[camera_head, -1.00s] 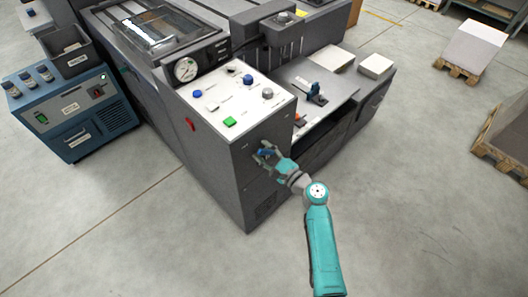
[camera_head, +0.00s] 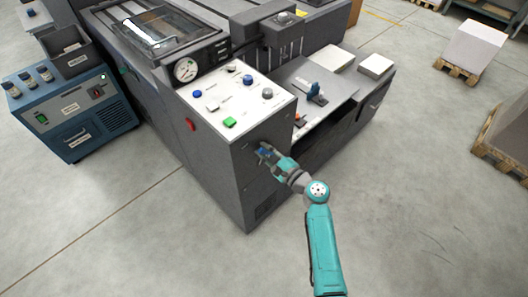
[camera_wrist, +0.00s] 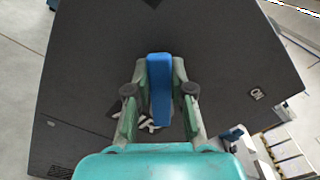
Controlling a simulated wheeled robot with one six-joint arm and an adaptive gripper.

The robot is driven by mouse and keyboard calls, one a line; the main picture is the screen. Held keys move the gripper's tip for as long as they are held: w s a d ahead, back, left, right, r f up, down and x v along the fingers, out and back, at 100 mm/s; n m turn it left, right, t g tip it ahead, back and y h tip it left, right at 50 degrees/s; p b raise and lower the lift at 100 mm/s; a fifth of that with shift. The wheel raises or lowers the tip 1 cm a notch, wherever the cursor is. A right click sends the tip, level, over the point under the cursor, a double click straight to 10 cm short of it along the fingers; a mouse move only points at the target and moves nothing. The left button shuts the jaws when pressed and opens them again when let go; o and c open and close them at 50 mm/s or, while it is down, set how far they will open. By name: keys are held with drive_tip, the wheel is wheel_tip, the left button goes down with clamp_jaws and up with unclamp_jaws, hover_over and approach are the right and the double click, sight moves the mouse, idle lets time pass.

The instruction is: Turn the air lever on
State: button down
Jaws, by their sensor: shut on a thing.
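The air lever (camera_wrist: 159,88) is a blue bar on the dark side panel of the machine's control cabinet (camera_head: 252,190). In the wrist view it stands lengthwise between the fingers of my gripper (camera_wrist: 160,100), which is shut on it. In the head view my gripper (camera_head: 266,153) is at the cabinet's side face, below the white control panel, and the lever (camera_head: 262,152) is mostly hidden by the fingers. A dark label with white marks lies behind the lever in the wrist view, partly covered.
The white control panel (camera_head: 238,97) with several buttons and a pressure gauge (camera_head: 186,69) sits above my gripper. A delivery table (camera_head: 335,88) is to the right. A blue unit (camera_head: 75,115) stands at left. The floor in front is clear.

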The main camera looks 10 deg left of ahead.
sight(276, 134)
drive_tip(key=m, duration=0.1)
drive_tip(key=w+d+r+m, duration=0.1)
drive_tip(key=m, duration=0.1)
drive_tip(key=w+m, duration=0.1)
drive_tip(key=shift+d+r+m, duration=0.15)
drive_tip(key=shift+d+m, duration=0.1)
drive_tip(key=shift+m, duration=0.15)
drive_tip(key=m, duration=0.1)
drive_tip(key=w+d+m, duration=0.1)
drive_tip(key=m, duration=0.2)
drive_tip(key=shift+w+d+r+m, duration=0.1)
drive_tip(key=shift+w+d+m, duration=0.15)
drive_tip(key=shift+w+m, duration=0.1)
drive_tip(key=m, duration=0.1)
drive_tip(key=w+m, duration=0.1)
drive_tip(key=d+m, duration=0.1)
drive_tip(key=shift+w+f+m, duration=0.25)
drive_tip(key=shift+w+d+f+m, duration=0.2)
drive_tip(key=shift+w+m, duration=0.05)
drive_tip(key=shift+m, duration=0.45)
drive_tip(key=shift+w+d+f+m, duration=0.2)
drive_tip(key=shift+f+m, duration=0.05)
drive_tip(key=shift+m, duration=0.45)
drive_tip(key=shift+w+d+f+m, duration=0.2)
drive_tip(key=shift+w+m, duration=0.05)
drive_tip(key=shift+m, duration=0.45)
drive_tip(key=c, duration=1)
unclamp_jaws()
drive_tip(key=v, duration=1.2)
